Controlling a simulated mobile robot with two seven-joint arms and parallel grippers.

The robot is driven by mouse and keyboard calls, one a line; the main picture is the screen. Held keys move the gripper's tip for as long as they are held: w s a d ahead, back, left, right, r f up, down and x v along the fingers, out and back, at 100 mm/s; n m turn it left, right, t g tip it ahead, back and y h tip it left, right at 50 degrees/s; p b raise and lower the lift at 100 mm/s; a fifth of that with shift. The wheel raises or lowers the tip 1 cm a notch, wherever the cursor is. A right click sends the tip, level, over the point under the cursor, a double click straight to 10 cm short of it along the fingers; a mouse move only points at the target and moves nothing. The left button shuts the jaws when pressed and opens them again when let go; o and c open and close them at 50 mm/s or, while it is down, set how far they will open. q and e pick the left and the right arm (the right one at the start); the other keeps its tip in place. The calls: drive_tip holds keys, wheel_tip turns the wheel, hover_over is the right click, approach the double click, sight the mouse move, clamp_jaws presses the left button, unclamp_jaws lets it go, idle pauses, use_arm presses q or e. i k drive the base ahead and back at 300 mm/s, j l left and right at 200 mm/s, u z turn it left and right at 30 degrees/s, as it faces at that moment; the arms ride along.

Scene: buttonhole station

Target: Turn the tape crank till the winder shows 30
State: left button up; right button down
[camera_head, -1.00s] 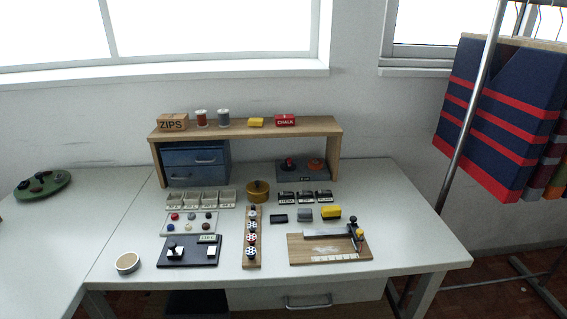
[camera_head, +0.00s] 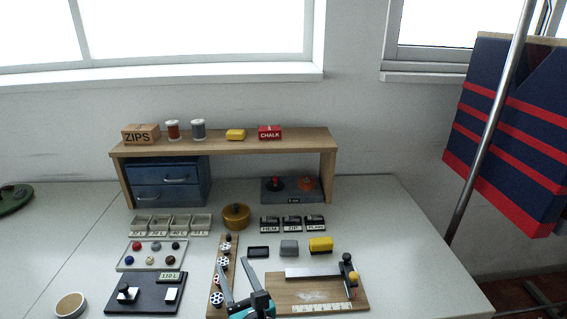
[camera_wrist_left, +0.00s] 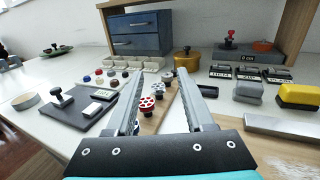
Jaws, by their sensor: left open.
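A grey block (camera_head: 290,197) at the back right of the table, under the wooden shelf, looks like the tape winder. It carries a red-topped knob on a dark base (camera_head: 276,184), which looks like the crank, and an orange disc (camera_head: 306,183). A small label on its front is too small to read surely. The block also shows at the top right of the left wrist view (camera_wrist_left: 262,59). My left gripper (camera_head: 239,281) is open and empty over the front of the table, well short of the winder. My right gripper is not in view.
A wooden strip with patterned reels (camera_head: 226,262) lies around my left gripper's fingers. Beyond it stand a round brass-coloured tin (camera_head: 236,216), three labelled black holders (camera_head: 291,224) and a yellow block (camera_head: 320,244). The shelf (camera_head: 220,142) overhangs behind.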

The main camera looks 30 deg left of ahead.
sight(275, 184)
drive_tip(key=i, duration=0.95)
